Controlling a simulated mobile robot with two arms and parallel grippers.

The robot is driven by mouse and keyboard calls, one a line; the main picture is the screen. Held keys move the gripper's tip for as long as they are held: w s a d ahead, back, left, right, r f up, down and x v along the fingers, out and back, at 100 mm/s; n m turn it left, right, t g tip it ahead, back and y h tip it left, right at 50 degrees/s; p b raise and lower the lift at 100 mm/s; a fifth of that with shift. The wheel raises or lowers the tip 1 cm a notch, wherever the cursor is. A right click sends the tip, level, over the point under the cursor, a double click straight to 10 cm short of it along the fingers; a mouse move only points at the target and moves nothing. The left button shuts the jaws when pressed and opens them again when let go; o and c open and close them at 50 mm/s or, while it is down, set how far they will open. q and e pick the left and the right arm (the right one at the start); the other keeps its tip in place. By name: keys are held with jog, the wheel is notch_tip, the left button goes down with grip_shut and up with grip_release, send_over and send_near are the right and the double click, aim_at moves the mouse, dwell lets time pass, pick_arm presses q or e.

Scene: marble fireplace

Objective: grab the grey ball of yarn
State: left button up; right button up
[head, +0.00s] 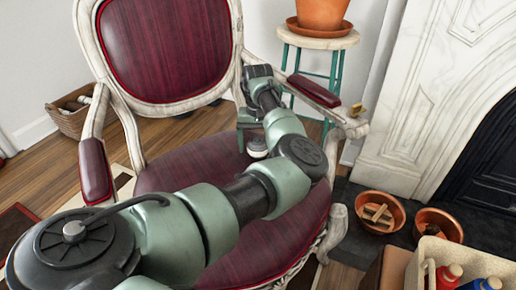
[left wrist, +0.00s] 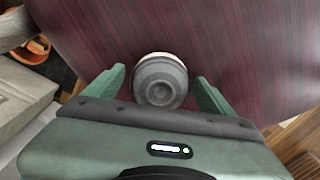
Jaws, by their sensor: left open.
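A grey round thing (left wrist: 160,80) with ring-like markings and a pale far edge rests on the dark red seat of the armchair (left wrist: 240,45). I take it for the ball of yarn, though no strands can be made out. It also shows small and partly covered in the head view (head: 257,149). My left gripper (left wrist: 161,76) is open, with one green finger on each side of the grey thing and gaps visible between. In the head view the left gripper (head: 253,140) is low over the seat. My right gripper is not in view.
The chair's padded armrests (head: 95,171) flank the seat. A green stool (head: 318,39) with a potted plant stands behind it. Copper bowls (head: 399,219) and a cream crate of bottles (head: 420,268) are at the right, near the marble fireplace (head: 425,85).

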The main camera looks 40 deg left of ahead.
pick_arm(q)
jog(key=shift+r, duration=0.15)
jog(key=c, duration=1.5)
jog(key=shift+o, duration=0.2)
jog(key=shift+r, duration=0.1)
